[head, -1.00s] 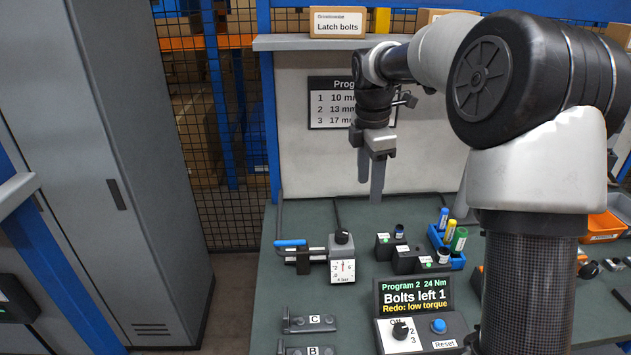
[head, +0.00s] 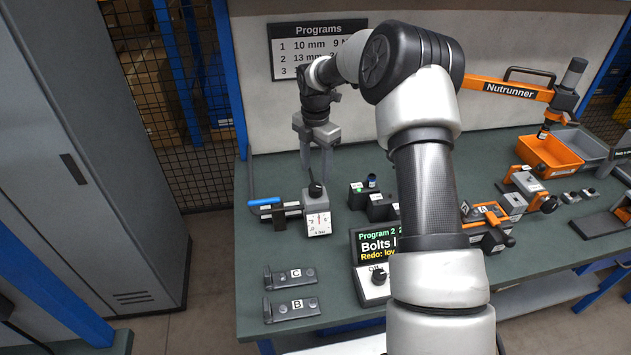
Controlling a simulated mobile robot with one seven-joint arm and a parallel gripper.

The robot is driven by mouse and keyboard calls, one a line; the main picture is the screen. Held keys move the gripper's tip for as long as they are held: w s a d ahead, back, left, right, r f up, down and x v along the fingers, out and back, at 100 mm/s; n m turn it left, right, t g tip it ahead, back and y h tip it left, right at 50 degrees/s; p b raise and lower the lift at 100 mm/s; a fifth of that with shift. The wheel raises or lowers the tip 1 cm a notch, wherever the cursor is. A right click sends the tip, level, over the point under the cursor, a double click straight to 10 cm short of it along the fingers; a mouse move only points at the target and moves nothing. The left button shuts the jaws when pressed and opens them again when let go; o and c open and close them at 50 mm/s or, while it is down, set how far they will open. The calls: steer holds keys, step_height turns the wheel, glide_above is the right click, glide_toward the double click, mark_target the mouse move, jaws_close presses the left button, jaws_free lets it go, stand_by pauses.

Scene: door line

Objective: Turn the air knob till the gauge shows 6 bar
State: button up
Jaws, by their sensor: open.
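The air knob (head: 315,189) is a black knob on top of a small grey regulator block. The gauge (head: 318,224) is a white dial on the block's front, with a red needle pointing about straight up; the small text under it seems to read 4 bar. My gripper (head: 316,176) points down just over the knob, its two grey fingers apart. The fingers seem to reach down to the knob's top; I cannot tell whether they touch it. A blue-handled valve (head: 264,202) on the air line is left of the block.
Black socket blocks (head: 378,208) stand right of the regulator. A program display (head: 368,243) and selector knob are in front, partly behind my arm. Brackets C (head: 290,278) and B (head: 292,309) lie at the front left. An orange bin (head: 549,154) is far right.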

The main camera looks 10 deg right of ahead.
mark_target(316, 186)
step_height(316, 186, down, 6)
stand_by(0.4)
steer(key=c, duration=1)
steer(key=shift+c, duration=0.2)
steer(key=shift+m, duration=0.3)
steer(key=m+b, duration=0.2)
steer(key=m, duration=0.3)
steer(key=shift+m, duration=0.3)
steer(key=m+b, duration=0.1)
steer(key=m, duration=0.4)
steer(key=shift+r+b, duration=0.1)
steer(key=shift+b, duration=0.2)
steer(key=shift+m, duration=0.4)
